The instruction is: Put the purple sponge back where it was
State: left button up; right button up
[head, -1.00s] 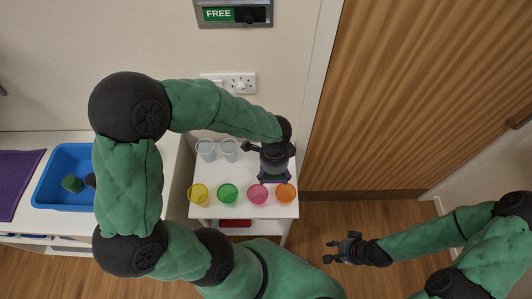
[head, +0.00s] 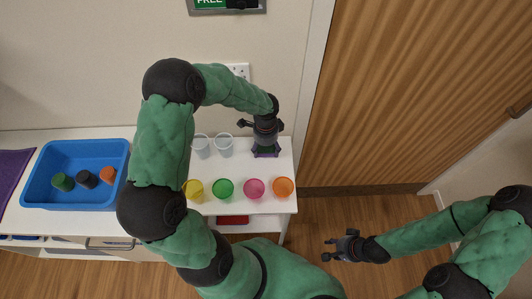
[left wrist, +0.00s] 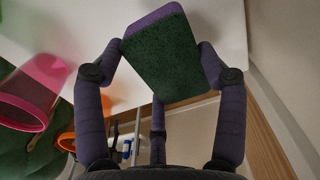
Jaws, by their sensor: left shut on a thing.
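The purple sponge (left wrist: 165,58), with a dark green scouring face, is held between the fingers of my left gripper, as the left wrist view shows. In the head view my left gripper (head: 265,152) points down over the back right of the small white table (head: 240,168). It is shut on the sponge, which is mostly hidden there beneath the gripper. I cannot tell whether the sponge touches the tabletop. My right gripper (head: 332,248) is open and empty over the floor, right of the table.
Yellow (head: 194,189), green (head: 223,188), pink (head: 254,188) and orange (head: 283,187) cups line the table's front. Two clear cups (head: 201,147) stand at its back left. A blue tray (head: 75,200) with several small items is on the left counter. A wooden door (head: 420,90) stands right.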

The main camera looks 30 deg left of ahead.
aim_at(266, 149)
pick_arm(q)
notch_tip(266, 149, down, 3)
jog(key=shift+f+b, duration=0.15)
jog(key=shift+b, duration=0.4)
jog(key=o, duration=1)
notch_tip(266, 149, up, 12)
jog(key=p, duration=0.3)
jog(key=shift+p, duration=0.3)
